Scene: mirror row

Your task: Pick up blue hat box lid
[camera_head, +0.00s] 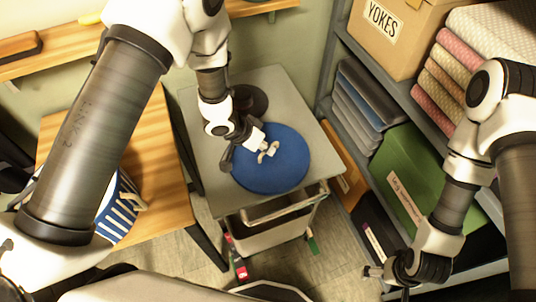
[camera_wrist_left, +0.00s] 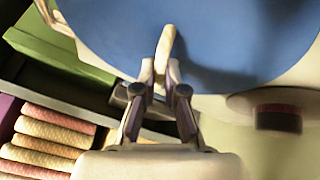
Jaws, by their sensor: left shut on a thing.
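The blue hat box lid (camera_head: 283,168) is a round blue disc with a small pale handle at its middle, over the grey top of a small cart (camera_head: 215,185). My left gripper (camera_head: 262,148) is at the handle and shut on it. The left wrist view shows the lid (camera_wrist_left: 225,40) filling the upper part and the pale handle (camera_wrist_left: 165,45) between the fingertips (camera_wrist_left: 160,75). Whether the lid rests on something or hangs free, I cannot tell. My right gripper (camera_head: 375,272) is at the lower right, far from the lid; its finger opening is too small to tell.
A dark round object (camera_head: 250,100) stands on the cart behind the lid. A shelf unit at right holds a YOKES box (camera_head: 385,30), folded fabrics (camera_head: 440,85) and a green box (camera_head: 408,180). A wooden table (camera_head: 160,190) with a blue-and-white striped item (camera_head: 118,212) is at left.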

